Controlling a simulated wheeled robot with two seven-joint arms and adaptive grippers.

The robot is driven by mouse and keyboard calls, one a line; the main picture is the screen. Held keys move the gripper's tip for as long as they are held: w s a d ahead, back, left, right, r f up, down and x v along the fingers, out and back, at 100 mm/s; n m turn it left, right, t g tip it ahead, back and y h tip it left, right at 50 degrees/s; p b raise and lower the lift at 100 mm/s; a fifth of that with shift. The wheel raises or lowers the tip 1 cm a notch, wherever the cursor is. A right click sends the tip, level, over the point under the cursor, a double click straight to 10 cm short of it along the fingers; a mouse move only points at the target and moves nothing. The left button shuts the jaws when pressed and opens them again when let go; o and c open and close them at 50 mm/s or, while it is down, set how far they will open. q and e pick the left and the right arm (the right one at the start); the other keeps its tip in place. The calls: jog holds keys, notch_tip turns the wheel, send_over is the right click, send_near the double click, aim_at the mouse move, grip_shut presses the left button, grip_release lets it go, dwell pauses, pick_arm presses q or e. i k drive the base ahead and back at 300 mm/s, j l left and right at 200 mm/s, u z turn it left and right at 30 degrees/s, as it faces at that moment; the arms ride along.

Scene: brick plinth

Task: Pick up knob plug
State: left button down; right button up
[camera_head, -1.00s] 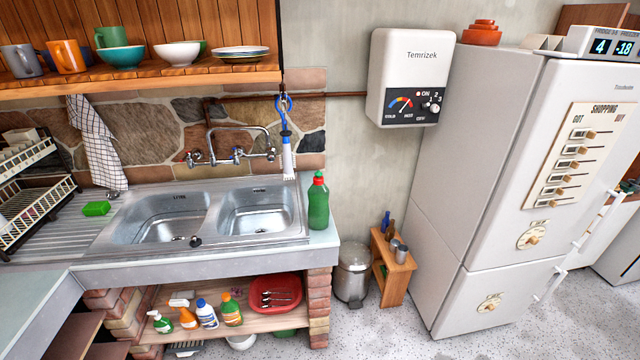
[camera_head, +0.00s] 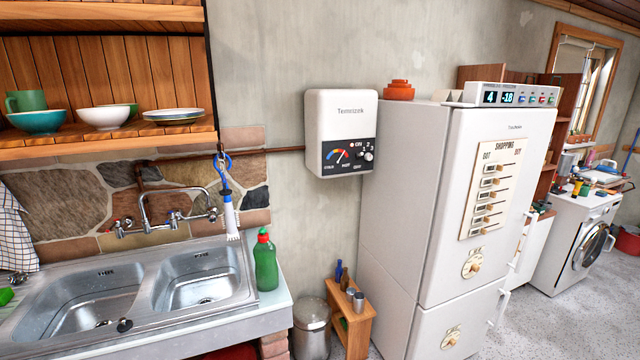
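A small dark round plug (camera_head: 124,325) lies on the front part of the divider between the two basins of the metal sink (camera_head: 145,290). It looks like the knob plug, but it is too small here to make out its shape well. Neither of my grippers is in view.
A green bottle (camera_head: 265,262) stands on the counter right of the sink. A brush (camera_head: 230,215) hangs above it on a blue loop. A wall tap (camera_head: 160,215) reaches over the basins. A bin (camera_head: 311,328), a small wooden stand (camera_head: 352,325) and a fridge (camera_head: 420,200) stand to the right.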

aim_at(125, 325)
jog(key=u, duration=1.45)
jog(key=i+j+z, duration=0.1)
